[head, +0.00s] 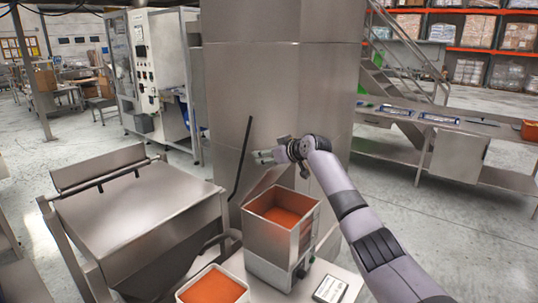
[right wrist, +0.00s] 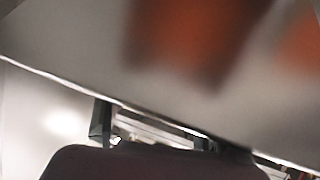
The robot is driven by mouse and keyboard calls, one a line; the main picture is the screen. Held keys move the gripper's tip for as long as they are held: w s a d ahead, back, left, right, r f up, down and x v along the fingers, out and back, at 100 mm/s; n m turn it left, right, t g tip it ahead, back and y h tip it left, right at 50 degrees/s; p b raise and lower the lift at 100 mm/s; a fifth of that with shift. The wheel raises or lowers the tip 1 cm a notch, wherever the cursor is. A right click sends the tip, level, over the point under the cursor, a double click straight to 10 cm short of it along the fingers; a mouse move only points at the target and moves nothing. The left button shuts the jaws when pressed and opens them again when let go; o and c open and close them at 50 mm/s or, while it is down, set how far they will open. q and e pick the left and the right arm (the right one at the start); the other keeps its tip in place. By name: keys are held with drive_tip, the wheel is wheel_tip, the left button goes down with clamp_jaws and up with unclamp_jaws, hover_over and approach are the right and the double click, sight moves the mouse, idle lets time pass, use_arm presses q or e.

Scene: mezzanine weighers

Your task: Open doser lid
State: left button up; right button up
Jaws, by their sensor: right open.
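The doser (head: 270,240) is a square metal hopper on a base, with orange material inside its open top. Its metal lid (head: 267,182) stands tilted up at the back of the hopper. My right gripper (head: 262,157) is open, just above the lid's raised upper edge and in front of the grey column. I cannot tell whether it touches the lid. The right wrist view is blurred. A grey metal panel (right wrist: 70,45) with orange patches fills its upper part, very close, with dark gripper parts below. My left gripper is not in view.
A white tub (head: 213,286) of orange material and a small display (head: 330,289) are near the doser. A large closed metal bin (head: 135,215) stands to the left. A broad metal column (head: 270,80) is close behind. A bench (head: 450,130) and stairs are at the right.

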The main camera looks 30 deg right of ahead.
drive_tip(key=shift+s+a+r+p, duration=0.1)
drive_tip(key=shift+s+r+p, duration=0.45)
drive_tip(key=shift+r+p, duration=0.35)
drive_tip(key=shift+s+r+p, duration=0.95)
drive_tip(key=shift+s+r, duration=0.1)
drive_tip(key=shift+r, duration=0.25)
drive_tip(key=shift+s+r+p, duration=0.9)
drive_tip(key=shift+s+r, duration=0.1)
drive_tip(key=shift+r, duration=0.3)
drive_tip(key=s+r+p, duration=0.2)
drive_tip(key=s+r, duration=0.5)
drive_tip(key=r, duration=0.1)
drive_tip(key=shift+a+r+p, duration=0.2)
drive_tip(key=shift+r+p, duration=0.2)
drive_tip(key=v, duration=1.2)
drive_tip(key=shift+w, duration=0.1)
